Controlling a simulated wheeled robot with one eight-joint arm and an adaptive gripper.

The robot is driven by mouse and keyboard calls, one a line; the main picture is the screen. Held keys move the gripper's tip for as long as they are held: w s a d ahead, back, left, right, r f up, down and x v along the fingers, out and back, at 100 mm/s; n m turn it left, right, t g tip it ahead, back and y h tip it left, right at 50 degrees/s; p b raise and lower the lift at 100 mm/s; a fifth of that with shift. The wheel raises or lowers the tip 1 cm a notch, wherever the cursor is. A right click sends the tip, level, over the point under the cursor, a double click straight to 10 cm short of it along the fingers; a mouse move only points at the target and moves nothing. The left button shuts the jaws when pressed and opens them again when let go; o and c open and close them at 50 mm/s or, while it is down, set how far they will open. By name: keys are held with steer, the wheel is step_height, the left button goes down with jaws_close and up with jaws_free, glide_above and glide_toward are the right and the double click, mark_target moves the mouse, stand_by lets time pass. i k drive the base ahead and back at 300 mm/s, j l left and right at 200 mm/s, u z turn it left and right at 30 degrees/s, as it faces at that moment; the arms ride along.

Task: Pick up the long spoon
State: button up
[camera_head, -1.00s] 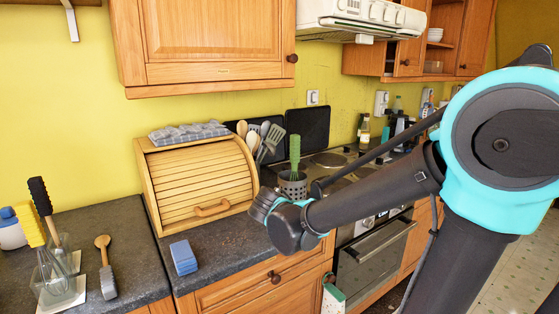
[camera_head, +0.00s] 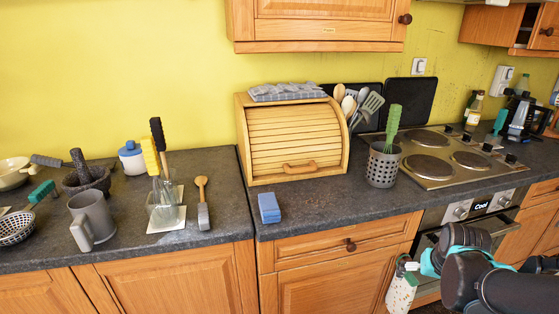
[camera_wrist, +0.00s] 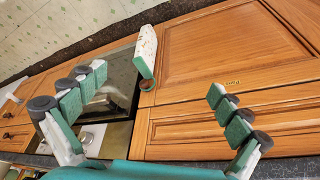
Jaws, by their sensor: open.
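A wooden spoon with a rounded wooden end and a grey lower part (camera_head: 202,203) lies flat on the dark counter in the head view, between the glass holder and the blue sponge. Other wooden spoons (camera_head: 345,101) stand upright with spatulas beside the bread box. I cannot tell for certain which one is the long spoon. My gripper (camera_wrist: 158,105) is open and empty in the wrist view, facing the cabinet fronts and oven door. In the head view my arm is at lower right, below the counter edge and well away from the spoons. No spoon shows in the wrist view.
A glass holder with whisk and brush (camera_head: 165,208) stands left of the lying spoon; a blue sponge (camera_head: 269,208) is to its right. A grey mug (camera_head: 92,220), bread box (camera_head: 290,140), perforated utensil pot (camera_head: 383,166) and stove (camera_head: 445,158) share the counter. A cloth (camera_head: 400,292) hangs by the oven.

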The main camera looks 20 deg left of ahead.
mark_target(204, 219)
steer(key=k+j+u, duration=0.1)
steer(key=u, duration=1.55)
steer(key=z, duration=1.5)
steer(key=u, duration=2.55)
